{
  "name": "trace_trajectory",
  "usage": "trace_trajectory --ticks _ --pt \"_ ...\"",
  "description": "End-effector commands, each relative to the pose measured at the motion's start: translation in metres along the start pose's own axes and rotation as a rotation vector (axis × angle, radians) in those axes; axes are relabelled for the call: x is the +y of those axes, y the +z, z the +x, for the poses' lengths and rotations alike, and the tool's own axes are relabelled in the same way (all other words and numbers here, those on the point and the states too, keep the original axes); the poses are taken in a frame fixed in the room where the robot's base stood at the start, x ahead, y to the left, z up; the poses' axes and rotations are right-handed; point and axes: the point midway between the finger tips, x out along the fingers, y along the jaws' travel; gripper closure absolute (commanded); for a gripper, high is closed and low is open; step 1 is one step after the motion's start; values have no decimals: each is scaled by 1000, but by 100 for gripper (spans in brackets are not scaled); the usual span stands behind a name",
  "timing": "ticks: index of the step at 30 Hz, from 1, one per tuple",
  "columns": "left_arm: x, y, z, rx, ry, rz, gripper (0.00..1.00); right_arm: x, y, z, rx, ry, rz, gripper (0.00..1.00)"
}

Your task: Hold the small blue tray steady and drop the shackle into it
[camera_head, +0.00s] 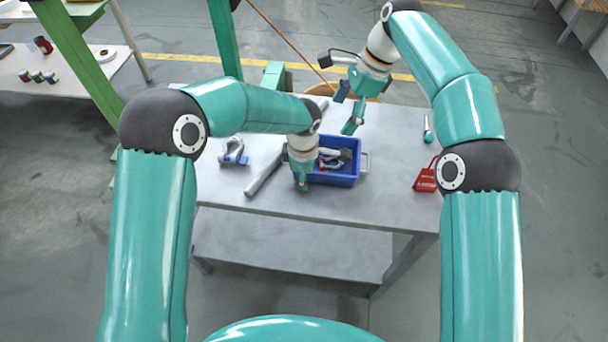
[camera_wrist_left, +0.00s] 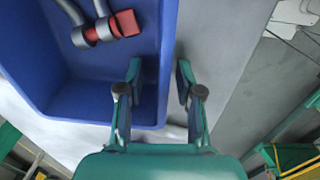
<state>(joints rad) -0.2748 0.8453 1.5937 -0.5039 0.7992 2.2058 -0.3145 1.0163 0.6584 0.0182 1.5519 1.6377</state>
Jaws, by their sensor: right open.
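The small blue tray (camera_head: 343,181) stands on the grey table, with a grey shackle with a red part (camera_head: 334,160) lying in it. The shackle also shows in the left wrist view (camera_wrist_left: 98,30), inside the tray (camera_wrist_left: 75,105). My left gripper (camera_head: 302,187) is at the tray's near left side. In the left wrist view its fingers (camera_wrist_left: 160,80) straddle a tray wall, one inside and one outside, with a gap to the inner finger. My right gripper (camera_head: 348,108) is open and empty above the table, behind the tray.
Another shackle-like piece, grey and blue (camera_head: 233,152), lies left of the tray. A grey bar (camera_head: 266,172) lies between them. A red padlock-shaped item (camera_head: 426,178) and a teal-and-white tool (camera_head: 428,131) lie at the right. The table's near left surface is clear.

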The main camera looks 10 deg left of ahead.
Motion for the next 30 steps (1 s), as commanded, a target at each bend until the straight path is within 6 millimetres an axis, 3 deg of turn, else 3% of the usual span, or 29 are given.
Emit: trace_trajectory --ticks 8,21,30 --pt "1 0 -13 -1 3 0 65 0 0 0 0 0 0 9" --pt "2 0 -71 -1 3 0 65 0 0 0 0 0 0 9" --pt "1 0 -79 -1 0 -1 65 0 0 0 0 1 0 9"
